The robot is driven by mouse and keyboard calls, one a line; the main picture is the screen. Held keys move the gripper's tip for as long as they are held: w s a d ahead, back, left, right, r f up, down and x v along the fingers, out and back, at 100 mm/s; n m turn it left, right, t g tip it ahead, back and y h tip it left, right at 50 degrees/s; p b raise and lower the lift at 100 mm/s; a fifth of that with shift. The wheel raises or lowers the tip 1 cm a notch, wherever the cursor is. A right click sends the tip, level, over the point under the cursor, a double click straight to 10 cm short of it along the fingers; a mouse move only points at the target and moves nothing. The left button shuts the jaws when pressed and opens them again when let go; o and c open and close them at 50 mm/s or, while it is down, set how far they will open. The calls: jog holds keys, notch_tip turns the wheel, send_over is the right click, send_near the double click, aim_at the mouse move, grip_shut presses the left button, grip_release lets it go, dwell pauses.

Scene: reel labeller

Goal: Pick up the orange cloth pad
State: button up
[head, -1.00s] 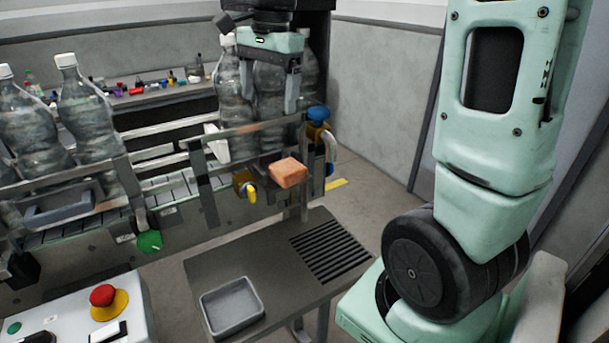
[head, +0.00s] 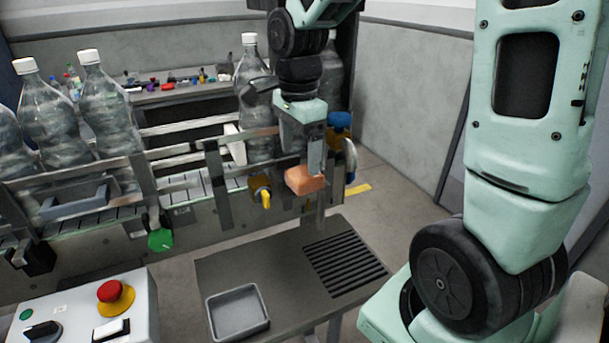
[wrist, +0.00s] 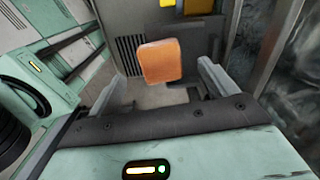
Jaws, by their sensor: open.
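The orange cloth pad (head: 304,181) is a small block-like piece at the right end of the bottle conveyor, above the level of the dark table. What holds it up cannot be seen. My gripper (head: 303,164) is just above it, pointing down, with one finger overlapping the pad's top in the head view. In the wrist view the pad (wrist: 161,62) shows between the two spread fingers of my gripper (wrist: 163,72), nearer the left finger. The jaws are open and empty; I see no clear contact with the pad.
Clear bottles (head: 108,105) stand along the railed conveyor. A yellow-handled valve (head: 263,192) is just left of the pad, and a blue-capped fitting (head: 340,120) just right. Below is a dark table (head: 233,263) with a grey tray (head: 238,312). A control box (head: 70,318) stands front left.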

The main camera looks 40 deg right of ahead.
aim_at(300, 174)
jog(key=shift+f+p, duration=0.95)
jog(key=shift+f, duration=2.05)
jog(key=c, duration=1.1)
